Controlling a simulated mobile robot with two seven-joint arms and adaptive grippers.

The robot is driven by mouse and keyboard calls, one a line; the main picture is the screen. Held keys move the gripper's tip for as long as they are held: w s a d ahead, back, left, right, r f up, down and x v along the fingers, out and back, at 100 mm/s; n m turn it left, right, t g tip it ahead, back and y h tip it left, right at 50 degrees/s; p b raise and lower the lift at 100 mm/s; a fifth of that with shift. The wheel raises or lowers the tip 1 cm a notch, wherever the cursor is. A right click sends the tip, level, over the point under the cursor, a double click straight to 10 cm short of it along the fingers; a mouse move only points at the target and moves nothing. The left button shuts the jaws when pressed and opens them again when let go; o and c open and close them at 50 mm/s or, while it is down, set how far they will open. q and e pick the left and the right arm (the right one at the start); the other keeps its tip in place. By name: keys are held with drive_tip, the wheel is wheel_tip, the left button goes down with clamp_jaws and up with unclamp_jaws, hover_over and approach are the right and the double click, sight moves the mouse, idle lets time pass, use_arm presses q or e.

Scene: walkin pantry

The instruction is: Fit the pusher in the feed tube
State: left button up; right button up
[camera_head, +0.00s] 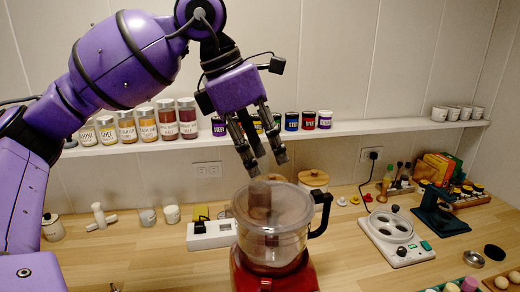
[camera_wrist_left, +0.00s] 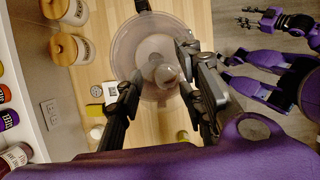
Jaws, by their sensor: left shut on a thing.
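The food processor has a red base (camera_head: 272,274), a clear lidded bowl (camera_head: 285,240) and a dark handle. A brownish, see-through upright piece (camera_head: 259,200), at the feed tube, rises from the lid. My left gripper (camera_head: 264,164) points down just above it, fingers apart and shut on the pusher. In the left wrist view, the pusher (camera_wrist_left: 165,75) shows as a pale round shape between the fingers, over the bowl (camera_wrist_left: 125,45). Pusher and tube overlap, so I cannot tell how deep the pusher sits. My right gripper (camera_wrist_left: 247,16) is small at the upper right, its fingers apart.
A white appliance with round wells (camera_head: 397,232) stands to the right on the wooden counter, a white box (camera_head: 211,235) close on the left. A lidded canister (camera_head: 313,180) is behind the bowl. Jars line the wall shelf (camera_head: 350,128). Bare counter lies at the left front.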

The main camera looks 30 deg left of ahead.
use_arm(q)
drive_tip(key=shift+f+b, duration=0.4)
drive_tip(key=shift+f, duration=1.9)
use_arm(e)
drive_tip(key=shift+s+f, duration=0.75)
drive_tip(key=shift+f, duration=0.1)
use_arm(q)
drive_tip(key=shift+r, duration=0.15)
use_arm(e)
drive_tip(key=shift+w+r, duration=0.1)
use_arm(q)
drive_tip(key=shift+r+p, duration=0.35)
drive_tip(key=shift+r, duration=1.85)
use_arm(e)
drive_tip(key=shift+w+r, duration=0.65)
drive_tip(key=shift+r, duration=0.1)
